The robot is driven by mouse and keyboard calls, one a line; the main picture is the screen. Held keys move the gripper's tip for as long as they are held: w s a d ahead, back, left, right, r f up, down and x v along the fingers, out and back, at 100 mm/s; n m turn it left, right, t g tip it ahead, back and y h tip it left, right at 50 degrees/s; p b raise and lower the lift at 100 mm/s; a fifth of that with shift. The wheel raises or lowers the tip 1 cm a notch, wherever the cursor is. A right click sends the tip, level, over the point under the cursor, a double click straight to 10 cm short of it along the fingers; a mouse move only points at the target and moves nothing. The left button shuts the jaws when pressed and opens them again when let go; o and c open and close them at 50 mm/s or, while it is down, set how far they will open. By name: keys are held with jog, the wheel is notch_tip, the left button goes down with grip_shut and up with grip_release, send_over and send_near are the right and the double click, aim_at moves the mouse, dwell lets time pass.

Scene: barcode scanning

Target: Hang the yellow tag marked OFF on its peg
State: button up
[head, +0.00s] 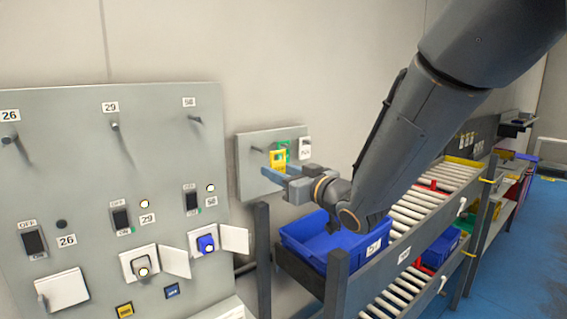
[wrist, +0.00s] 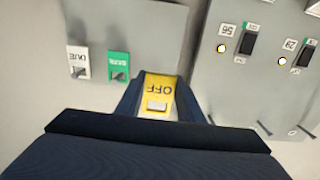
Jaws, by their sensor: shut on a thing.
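The yellow tag (head: 277,159) is upright between the fingers of my gripper (head: 274,173), in front of the small grey tag board (head: 247,171). In the wrist view the tag (wrist: 158,89) shows the word OFF upside down, with a pale rectangle near it. The fingers of my gripper (wrist: 160,98) press on its two sides. I cannot tell whether the tag touches a peg of the small board. The large grey panel (head: 75,180) has a peg at the top under each label: 26 (head: 14,139), 29 (head: 115,126) and one like 58 (head: 195,119).
A green tag (head: 284,147) and a white tag (head: 304,148) hang on the small board. Switches and open covers (head: 235,239) stick out from the large panel. A blue bin (head: 315,240) sits on a roller rack (head: 414,208) below my arm.

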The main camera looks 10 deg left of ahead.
jog(key=shift+w+a, duration=0.1)
jog(key=shift+w, duration=0.4)
jog(key=x, duration=0.3)
jog(key=shift+w+a, duration=0.1)
jog(key=shift+a, duration=0.3)
jog(key=shift+b, duration=0.4)
dwell(0.3)
jog(key=shift+b+x, duration=0.75)
jog(key=shift+x, duration=1.45)
dwell(1.6)
jog(key=shift+f+b, duration=0.1)
jog(key=shift+b, duration=0.2)
dwell(0.9)
jog(key=o, duration=1.2)
jog(key=shift+c, duration=0.2)
